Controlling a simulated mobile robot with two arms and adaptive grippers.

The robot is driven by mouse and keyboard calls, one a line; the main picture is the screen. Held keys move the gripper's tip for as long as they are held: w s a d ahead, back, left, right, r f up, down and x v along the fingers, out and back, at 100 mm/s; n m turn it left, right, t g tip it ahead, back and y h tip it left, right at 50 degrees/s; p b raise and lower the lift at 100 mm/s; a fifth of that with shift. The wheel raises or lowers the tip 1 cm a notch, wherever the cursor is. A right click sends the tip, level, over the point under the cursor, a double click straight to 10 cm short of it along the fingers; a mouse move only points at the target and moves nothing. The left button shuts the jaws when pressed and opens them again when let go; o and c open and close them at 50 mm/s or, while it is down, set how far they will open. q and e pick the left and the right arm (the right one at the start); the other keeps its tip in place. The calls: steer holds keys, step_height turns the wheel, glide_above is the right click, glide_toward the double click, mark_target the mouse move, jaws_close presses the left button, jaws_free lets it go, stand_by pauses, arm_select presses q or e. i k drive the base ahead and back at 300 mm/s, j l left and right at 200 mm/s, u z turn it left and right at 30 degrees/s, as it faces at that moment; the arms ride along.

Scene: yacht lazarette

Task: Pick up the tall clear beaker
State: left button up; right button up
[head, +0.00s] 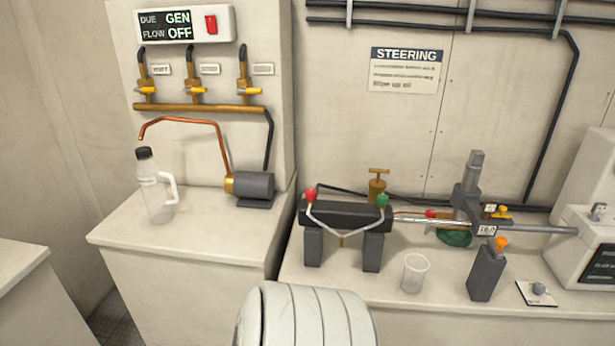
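A clear, slightly flared beaker (413,274) stands upright on the right-hand counter, close to its front edge. It looks empty, and it is the only open clear vessel I see. It stands between the black stand on the left and a dark grey box with an orange top on the right. Neither of my grippers shows in the head view. A white, rounded part of my own arm fills the bottom middle, left of the beaker and apart from it in the picture.
A black stand (347,216) with red and green knobs is left of the beaker. The dark grey box (486,272) is right of it. A metal rod and cylinder (465,225) run behind. A clear capped jug (157,188) stands on the left counter (205,222).

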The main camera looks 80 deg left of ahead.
mark_target(416, 266)
steer(key=u, duration=2.4)
